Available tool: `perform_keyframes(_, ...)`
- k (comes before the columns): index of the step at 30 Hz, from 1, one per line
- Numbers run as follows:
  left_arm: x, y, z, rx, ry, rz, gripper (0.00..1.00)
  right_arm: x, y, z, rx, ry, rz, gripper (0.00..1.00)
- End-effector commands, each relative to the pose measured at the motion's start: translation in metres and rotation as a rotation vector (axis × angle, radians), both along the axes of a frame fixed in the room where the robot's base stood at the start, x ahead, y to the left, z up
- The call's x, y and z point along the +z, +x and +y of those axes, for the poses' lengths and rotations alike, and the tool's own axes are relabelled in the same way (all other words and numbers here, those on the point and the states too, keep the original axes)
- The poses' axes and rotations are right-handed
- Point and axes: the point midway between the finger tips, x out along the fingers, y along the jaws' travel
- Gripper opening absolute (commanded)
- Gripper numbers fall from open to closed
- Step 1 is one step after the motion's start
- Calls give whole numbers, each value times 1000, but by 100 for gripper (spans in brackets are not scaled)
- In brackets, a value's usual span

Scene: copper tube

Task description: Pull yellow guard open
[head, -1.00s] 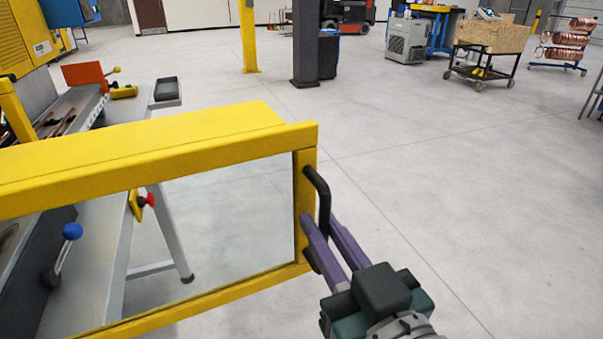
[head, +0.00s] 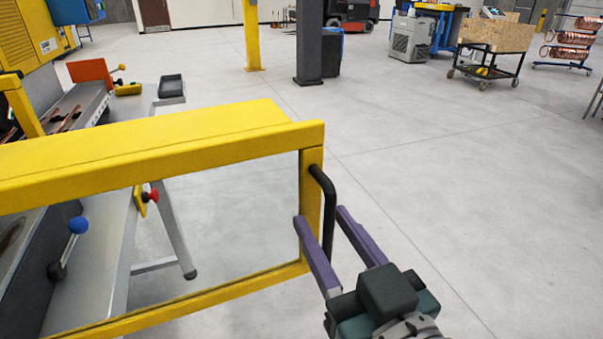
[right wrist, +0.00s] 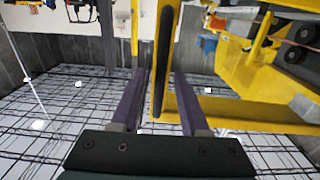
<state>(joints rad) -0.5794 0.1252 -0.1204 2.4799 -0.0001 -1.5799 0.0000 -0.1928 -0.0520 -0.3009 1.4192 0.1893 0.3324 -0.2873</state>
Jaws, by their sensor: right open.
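The yellow guard (head: 200,135) is a yellow frame around a clear panel, at the left and centre of the head view. A black bar handle (head: 328,212) is fixed on its right edge. My right gripper (head: 319,213) is open, with its purple fingers spread on either side of the handle and not clamped on it. In the right wrist view the handle (right wrist: 162,62) stands between the two fingers of the gripper (right wrist: 158,82), and the yellow frame (right wrist: 225,112) is behind and to the right. My left gripper is not in view.
Behind the panel are the machine bench with a blue-knobbed lever (head: 78,225) and a red button (head: 153,194). A yellow post (head: 252,35) and a wooden-box cart (head: 492,45) stand farther back. The floor to the right of the guard is clear.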

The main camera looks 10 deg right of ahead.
Motion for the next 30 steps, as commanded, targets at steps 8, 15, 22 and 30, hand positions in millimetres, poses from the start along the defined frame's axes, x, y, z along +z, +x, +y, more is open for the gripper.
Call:
perform_keyframes(8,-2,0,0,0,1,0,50,-2,-20,-5,0,-1,3,45)
perform_keyframes(15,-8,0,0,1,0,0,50,-3,-66,-15,0,0,3,45)
perform_keyframes(22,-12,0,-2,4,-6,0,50,-1,-93,-21,0,0,1,45)
perform_keyframes(30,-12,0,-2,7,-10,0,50,0,-97,-22,0,0,0,45)
